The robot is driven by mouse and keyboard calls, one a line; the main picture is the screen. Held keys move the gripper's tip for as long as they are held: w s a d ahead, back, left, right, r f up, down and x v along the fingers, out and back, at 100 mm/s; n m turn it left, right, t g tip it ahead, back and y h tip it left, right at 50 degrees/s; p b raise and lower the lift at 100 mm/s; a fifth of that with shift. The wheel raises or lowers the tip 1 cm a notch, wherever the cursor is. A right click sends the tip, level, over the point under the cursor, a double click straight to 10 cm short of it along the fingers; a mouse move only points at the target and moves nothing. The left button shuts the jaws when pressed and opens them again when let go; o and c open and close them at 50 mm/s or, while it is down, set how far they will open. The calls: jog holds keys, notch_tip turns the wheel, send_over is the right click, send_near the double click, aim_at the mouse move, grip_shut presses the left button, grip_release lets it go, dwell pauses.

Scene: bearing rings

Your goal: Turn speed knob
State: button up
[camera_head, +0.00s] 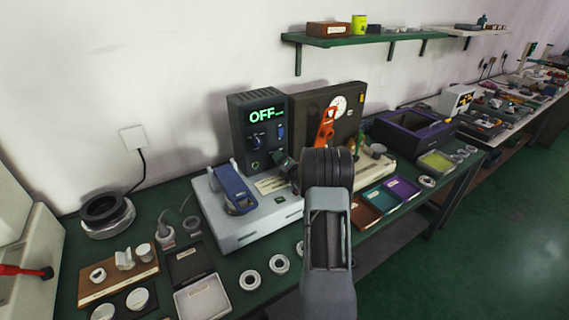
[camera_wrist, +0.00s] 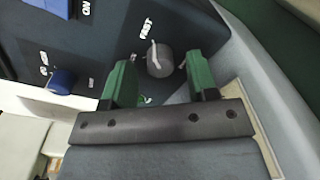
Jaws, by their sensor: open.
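A dark control box (camera_head: 240,104) with a lit green OFF display (camera_head: 262,116) stands at the back of the grey machine. Its panel shows a small dial (camera_head: 256,141) and a blue switch (camera_head: 281,132). My gripper (camera_head: 277,159) is close to the panel's lower right. In the wrist view a grey round knob (camera_wrist: 160,62) with a white pointer line sits between the green fingertips of my gripper (camera_wrist: 161,78). The fingers are open, with a gap on both sides of the knob. A blue part (camera_wrist: 62,80) shows to the left.
The grey machine base (camera_head: 245,232) carries a blue clamp-like part (camera_head: 236,190) at left. A brown box (camera_head: 350,100) with a dial and an orange-red lever stands right of the control box. Rings and trays cover the green bench in front. A shelf (camera_head: 350,40) hangs above.

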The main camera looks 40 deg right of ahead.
jog(key=s, duration=0.4)
jog(key=s+b, duration=0.1)
jog(key=s, duration=0.4)
jog(key=s+a+b, duration=0.1)
jog(key=s, duration=0.3)
jog(key=shift+s+r, duration=0.3)
jog(key=shift+s, duration=0.1)
